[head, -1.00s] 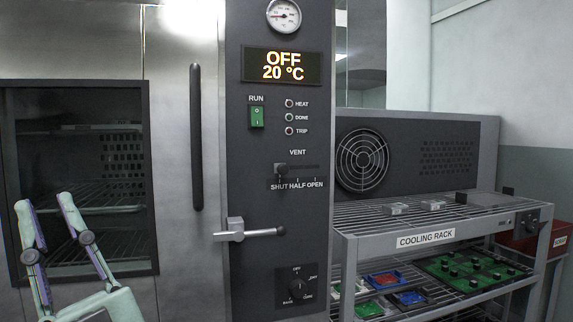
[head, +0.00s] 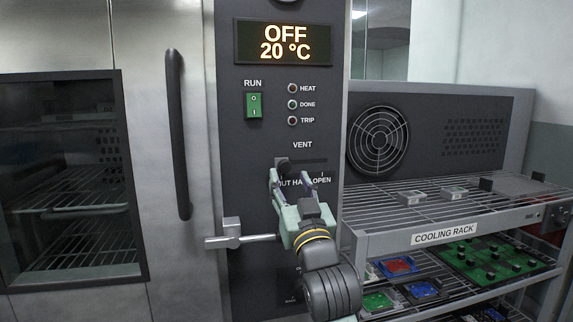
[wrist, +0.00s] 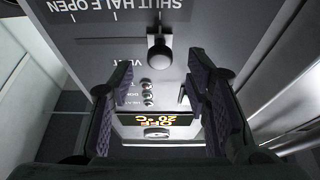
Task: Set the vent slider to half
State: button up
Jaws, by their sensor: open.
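The vent slider's dark knob (head: 283,163) is at the left, SHUT end of its slot on the dark control panel (head: 235,185). The scale below reads SHUT, HALF, OPEN, partly covered by my gripper. My gripper (head: 291,177) is open, with its fingertips just below the slider in the head view. In the wrist view, where the panel appears upside down, the knob (wrist: 158,56) lies ahead, between the lines of the two open fingers (wrist: 160,82). Nothing is held.
A lever handle (head: 235,238) sticks out at the panel's lower left, close to my gripper. The green RUN switch (head: 254,105) is above left. The display (head: 284,42) reads OFF, 20 °C. The cooling rack (head: 385,235) stands close on the right.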

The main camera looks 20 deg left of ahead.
aim_at(286, 169)
jog(key=shift+p+x, duration=0.45)
jog(key=shift+x, duration=1.7)
jog(key=shift+c, duration=0.3)
grip_shut()
